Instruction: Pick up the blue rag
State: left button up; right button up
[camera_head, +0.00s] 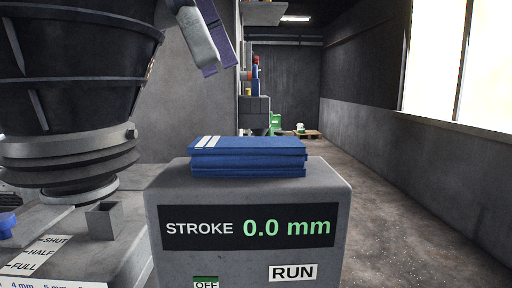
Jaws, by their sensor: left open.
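The blue rag (255,157) lies folded in flat layers on top of the grey control box (166,190). It has white stripes near its left end. My left gripper (218,67) hangs in from the top, above and a little left of the rag. It is open and empty, with a clear gap between it and the rag. My right gripper is not in view.
The box front carries a display (250,228) reading STROKE 0.0 mm and a RUN label (293,272). A large black hopper (75,70) stands close on the left. The floor (420,215) to the right is open, beside a windowed wall.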

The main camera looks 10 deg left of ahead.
aim_at(244, 141)
pick_arm(q)
jog(key=x, duration=0.9)
jog(key=shift+a+f, duration=0.15)
jog(key=shift+a, duration=0.1)
jog(key=shift+w+d+f, duration=0.15)
jog(key=shift+f, duration=0.15)
jog(key=c, duration=1.2)
